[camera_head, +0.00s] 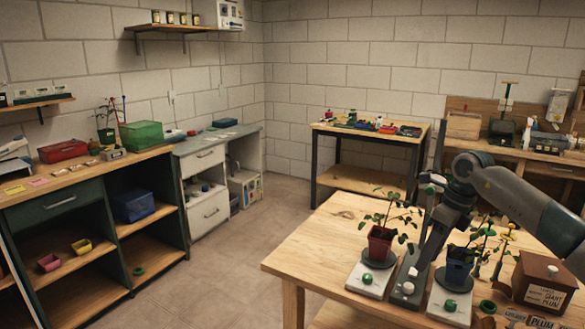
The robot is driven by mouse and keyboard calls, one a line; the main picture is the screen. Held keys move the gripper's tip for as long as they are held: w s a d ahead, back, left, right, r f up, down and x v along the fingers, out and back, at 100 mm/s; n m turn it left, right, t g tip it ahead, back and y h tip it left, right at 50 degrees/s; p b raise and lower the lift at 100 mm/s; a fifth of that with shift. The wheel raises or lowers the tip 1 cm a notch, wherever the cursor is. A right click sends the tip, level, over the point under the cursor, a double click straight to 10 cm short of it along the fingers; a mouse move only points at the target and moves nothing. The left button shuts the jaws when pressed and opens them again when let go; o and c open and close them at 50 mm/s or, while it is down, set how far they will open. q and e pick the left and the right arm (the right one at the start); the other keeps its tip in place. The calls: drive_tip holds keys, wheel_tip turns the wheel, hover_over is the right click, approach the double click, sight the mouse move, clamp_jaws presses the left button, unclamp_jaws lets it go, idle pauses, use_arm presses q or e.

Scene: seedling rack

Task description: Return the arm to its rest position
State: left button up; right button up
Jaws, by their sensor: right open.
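My right arm comes in from the right edge, bends at a dark joint, and reaches down over the wooden table. My right gripper (413,272) is low between two potted plants and looks empty; its fingertips are small and hard to make out. A red pot with a leafy plant (380,243) stands upright on a pale base with a green knob (367,279), left of the gripper. A dark blue pot (459,268) with a plant stands on a similar base (449,306), right of it, partly hidden by my arm. My left gripper is not in view.
A brown box labelled plum (543,283) and a green ring (488,307) are at the table's right. The wooden table (315,245) is bare at left. A workbench (370,133) stands behind, shelves (70,205) at left, with open floor (215,265) between.

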drive_tip(key=s+a+f+y, duration=0.2)
drive_tip(key=a+y, duration=0.3)
drive_tip(key=a, duration=0.8)
drive_tip(key=s+a+f+y, duration=0.1)
drive_tip(key=a+f+y, duration=0.25)
drive_tip(key=a, duration=0.85)
drive_tip(key=s+a+r+m+t+y, duration=0.4)
drive_tip(key=a+r+m+t+y, duration=0.4)
drive_tip(key=s+d+f+m+t+h, duration=0.35)
drive_tip(key=d+f+m+h, duration=0.55)
drive_tip(key=m, duration=0.5)
drive_tip(key=s+d+f+m+t+h, duration=0.35)
drive_tip(key=d+f+m+h, duration=0.5)
drive_tip(key=m, duration=0.55)
drive_tip(key=s+d+f+m+g, duration=0.15)
drive_tip(key=s+f+g, duration=0.35)
drive_tip(key=s, duration=0.5)
drive_tip(key=s+d+f+m+g+h, duration=0.1)
drive_tip(key=s+f+m+g, duration=0.2)
drive_tip(key=s+f, duration=0.6)
drive_tip(key=s+d+f+m+g, duration=0.15)
drive_tip(key=s+f+g, duration=0.3)
drive_tip(key=s, duration=0.75)
drive_tip(key=a+f+t, duration=0.1)
drive_tip(key=a+f, duration=0.1)
drive_tip(key=f, duration=1.4)
drive_tip(key=w+a+f+t+y, duration=0.1)
drive_tip(key=a+f, duration=0.1)
drive_tip(key=f, duration=1.5)
drive_tip(key=shift+w+f, duration=0.25)
